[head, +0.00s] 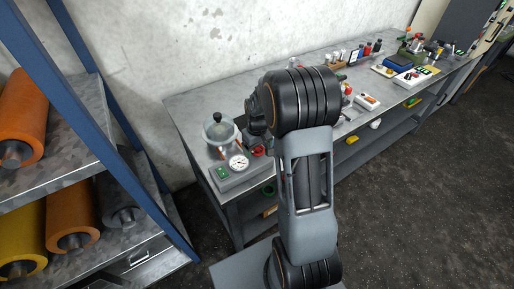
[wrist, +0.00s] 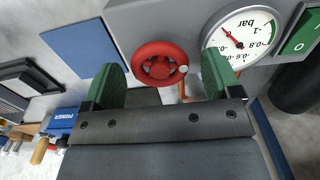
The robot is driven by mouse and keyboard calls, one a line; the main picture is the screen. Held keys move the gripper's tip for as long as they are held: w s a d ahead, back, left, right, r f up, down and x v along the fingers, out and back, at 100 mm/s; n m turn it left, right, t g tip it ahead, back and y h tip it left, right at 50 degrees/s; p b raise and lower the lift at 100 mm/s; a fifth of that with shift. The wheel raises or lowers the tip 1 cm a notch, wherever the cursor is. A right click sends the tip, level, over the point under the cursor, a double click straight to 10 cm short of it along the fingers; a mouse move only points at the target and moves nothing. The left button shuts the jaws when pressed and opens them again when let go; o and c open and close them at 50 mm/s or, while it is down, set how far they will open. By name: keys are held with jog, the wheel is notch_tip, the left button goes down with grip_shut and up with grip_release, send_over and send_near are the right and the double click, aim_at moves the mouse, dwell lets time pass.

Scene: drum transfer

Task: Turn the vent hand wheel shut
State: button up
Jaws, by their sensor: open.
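The red vent hand wheel (wrist: 150,50) shows in the wrist view, with a pale knob on its rim at the right. It also shows small in the head view (head: 258,150), beside the gauge. My gripper (wrist: 161,72) is open, with one green-padded finger on each side of the wheel in the picture. I cannot tell how far the fingers are from the wheel or whether they touch it. A pressure gauge (wrist: 241,38) marked "bar" sits right of the wheel. In the head view my gripper is hidden behind my arm.
A green switch (head: 222,172) sits on the grey unit by the gauge. A glass vessel with a black knob (head: 218,131) stands behind it on the metal bench (head: 186,110). Several tools and boxes fill the bench's far end. A blue-framed rack with rolls (head: 72,215) stands at left.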

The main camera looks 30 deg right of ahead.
jog(key=shift+f, duration=0.25)
jog(key=shift+c, duration=0.3)
jog(key=c, duration=0.9)
